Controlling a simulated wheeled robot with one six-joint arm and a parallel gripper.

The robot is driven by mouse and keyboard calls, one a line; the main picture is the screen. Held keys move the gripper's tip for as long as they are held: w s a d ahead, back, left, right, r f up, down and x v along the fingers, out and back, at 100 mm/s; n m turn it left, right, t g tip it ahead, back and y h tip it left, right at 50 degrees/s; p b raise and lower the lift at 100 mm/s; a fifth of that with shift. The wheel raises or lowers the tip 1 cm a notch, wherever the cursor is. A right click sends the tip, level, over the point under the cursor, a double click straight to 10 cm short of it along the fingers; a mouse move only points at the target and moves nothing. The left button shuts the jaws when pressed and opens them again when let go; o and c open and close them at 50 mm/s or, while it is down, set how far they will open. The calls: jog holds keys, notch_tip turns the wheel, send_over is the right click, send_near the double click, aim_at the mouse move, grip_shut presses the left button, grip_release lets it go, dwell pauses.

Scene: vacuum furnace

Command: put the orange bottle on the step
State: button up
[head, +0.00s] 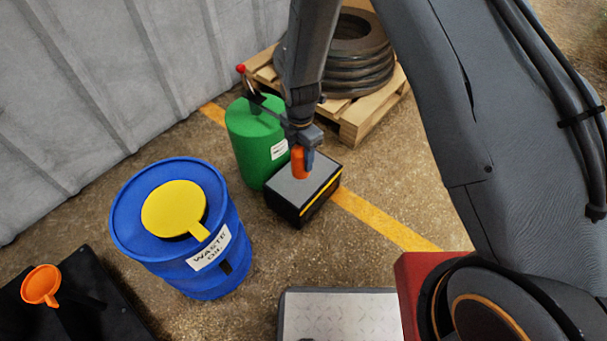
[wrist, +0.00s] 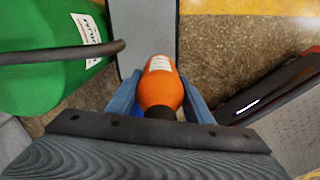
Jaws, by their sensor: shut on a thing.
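The orange bottle (head: 299,163) is upright in my gripper (head: 306,157). In the wrist view the orange bottle (wrist: 161,88), with a white label and dark cap, sits between the two blue-grey fingers of my gripper (wrist: 160,97). The step (head: 289,196) is a black block with a grey top and a yellow stripe along its front edge. In the head view the bottle's base shows over the grey top; I cannot tell whether it touches. A grey surface, likely the step top (wrist: 147,25), runs beyond the bottle in the wrist view.
A green drum (head: 254,140) with a dark hose stands close behind and left of the step. A blue waste-oil barrel (head: 218,277) with a yellow funnel stands front left. A wooden pallet (head: 366,118) with stacked tyres (head: 357,60) is behind. Floor to the step's right is clear.

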jog(key=shift+w+a+f, duration=0.2)
jog(key=shift+a, duration=0.05)
jog(key=shift+f+n, duration=0.3)
notch_tip(320, 180, down, 9)
jog(key=b, duration=0.3)
jog(key=shift+a+f, duration=0.1)
jog(key=shift+a, duration=0.05)
jog(key=shift+f, duration=0.15)
jog(key=o, duration=1.4)
